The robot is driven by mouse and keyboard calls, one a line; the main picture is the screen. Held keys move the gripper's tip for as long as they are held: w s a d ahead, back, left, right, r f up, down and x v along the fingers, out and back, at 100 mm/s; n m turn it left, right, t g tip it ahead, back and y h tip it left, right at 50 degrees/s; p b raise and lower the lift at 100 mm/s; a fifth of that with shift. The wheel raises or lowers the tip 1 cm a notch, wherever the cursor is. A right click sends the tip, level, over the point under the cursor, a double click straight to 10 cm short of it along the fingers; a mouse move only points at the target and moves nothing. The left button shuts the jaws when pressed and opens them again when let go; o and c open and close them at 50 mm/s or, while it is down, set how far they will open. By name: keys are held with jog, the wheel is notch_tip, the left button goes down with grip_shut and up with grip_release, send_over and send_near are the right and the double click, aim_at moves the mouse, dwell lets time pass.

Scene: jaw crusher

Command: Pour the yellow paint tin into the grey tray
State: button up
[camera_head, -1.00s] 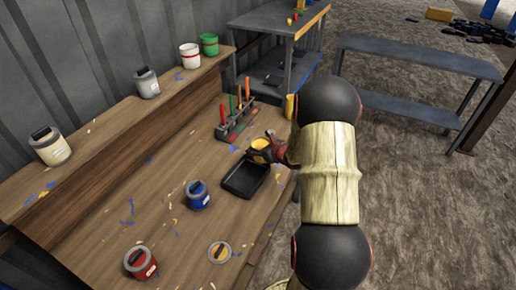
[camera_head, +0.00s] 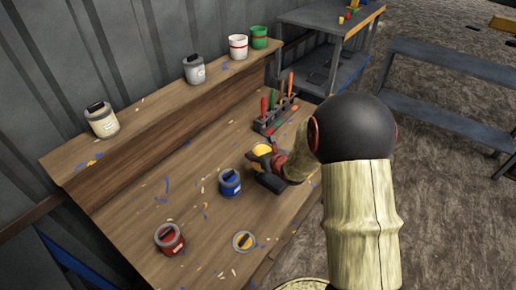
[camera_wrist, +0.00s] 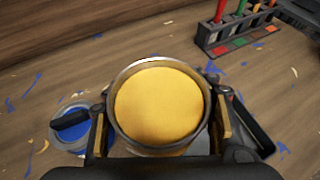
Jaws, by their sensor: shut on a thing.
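My gripper (camera_head: 271,154) is shut on the yellow paint tin (camera_head: 261,150) above the workbench. In the wrist view the tin (camera_wrist: 160,104) is open, full of yellow paint, and sits between the two fingers. No paint is seen running out, and I cannot tell any slight tilt. The grey tray (camera_head: 268,183) is dark and shallow and lies on the bench below the tin, mostly hidden by my gripper. Its edge also shows right of the fingers in the wrist view (camera_wrist: 263,139).
A blue tin (camera_head: 230,183) stands left of the tray, with a red tin (camera_head: 170,239) and a yellow-centred lid (camera_head: 243,241) nearer. A tool rack (camera_head: 275,116) stands behind. Several tins line the raised shelf (camera_head: 140,125).

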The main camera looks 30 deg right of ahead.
notch_tip(320, 180, down, 3)
jog(key=shift+f+b, duration=0.2)
jog(key=shift+b, duration=0.7)
jog(key=shift+a+r+p, duration=0.1)
jog(key=shift+r+p, duration=0.15)
jog(key=shift+p, duration=0.55)
jog(key=shift+a+m+y+p, duration=0.15)
jog(key=shift+m+y+p, duration=0.35)
jog(key=shift+a+r+m+y+p, duration=0.3)
jog(key=shift+m+y+p, duration=0.25)
jog(key=shift+p, duration=0.3)
jog(key=shift+w+a+r+m+t+y+p, duration=0.1)
jog(key=shift+a+m+t+y+p, duration=0.05)
jog(key=shift+m+y+p, duration=0.45)
jog(key=shift+a+r+m+t+y+p, duration=0.15)
jog(key=shift+m+y+p, duration=0.2)
jog(key=shift+m+p, duration=0.3)
dwell(3.5)
